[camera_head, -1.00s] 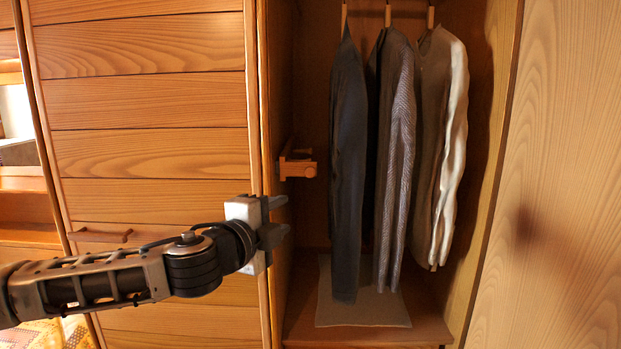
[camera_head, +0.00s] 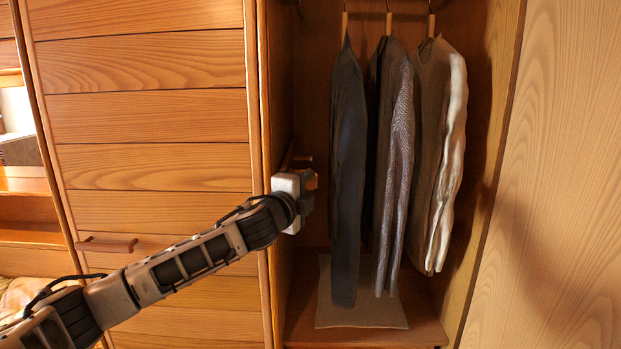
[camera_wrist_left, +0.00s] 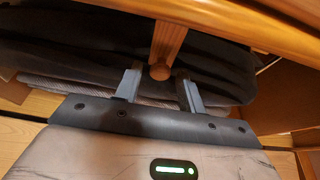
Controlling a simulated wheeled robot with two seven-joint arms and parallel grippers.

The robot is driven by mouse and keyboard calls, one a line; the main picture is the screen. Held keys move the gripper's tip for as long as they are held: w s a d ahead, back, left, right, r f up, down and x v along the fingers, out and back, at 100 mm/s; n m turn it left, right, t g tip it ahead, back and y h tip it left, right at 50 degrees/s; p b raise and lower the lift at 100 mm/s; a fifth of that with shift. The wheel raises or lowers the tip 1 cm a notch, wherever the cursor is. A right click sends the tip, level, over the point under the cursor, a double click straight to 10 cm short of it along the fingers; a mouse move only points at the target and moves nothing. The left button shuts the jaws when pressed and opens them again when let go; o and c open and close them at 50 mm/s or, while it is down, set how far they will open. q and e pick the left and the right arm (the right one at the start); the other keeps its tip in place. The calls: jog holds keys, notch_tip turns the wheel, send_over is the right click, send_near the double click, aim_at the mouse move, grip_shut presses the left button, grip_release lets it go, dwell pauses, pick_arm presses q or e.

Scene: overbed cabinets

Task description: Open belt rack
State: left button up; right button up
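The belt rack (camera_head: 289,157) is a wooden bar on the left inner wall of the open wardrobe. In the head view my left gripper (camera_head: 308,182) hides most of it. In the left wrist view the rack's bar (camera_wrist_left: 169,42) comes toward me and ends in a round knob (camera_wrist_left: 160,72). My left gripper (camera_wrist_left: 159,88) has its two grey fingers apart, one on either side of the knob's end. I see gaps between the fingers and the knob, so it is not gripped. My right gripper is not in view.
Dark and grey garments (camera_head: 347,180) hang just right of my left gripper, with a light-sleeved one (camera_head: 440,150) farther right. A flat grey mat (camera_head: 360,309) lies on the wardrobe floor. A closed slatted door (camera_head: 150,110) with a wooden handle (camera_head: 106,244) is at left.

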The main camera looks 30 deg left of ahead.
pick_arm(q)
jog(key=shift+w+a, duration=0.2)
jog(key=shift+w, duration=1)
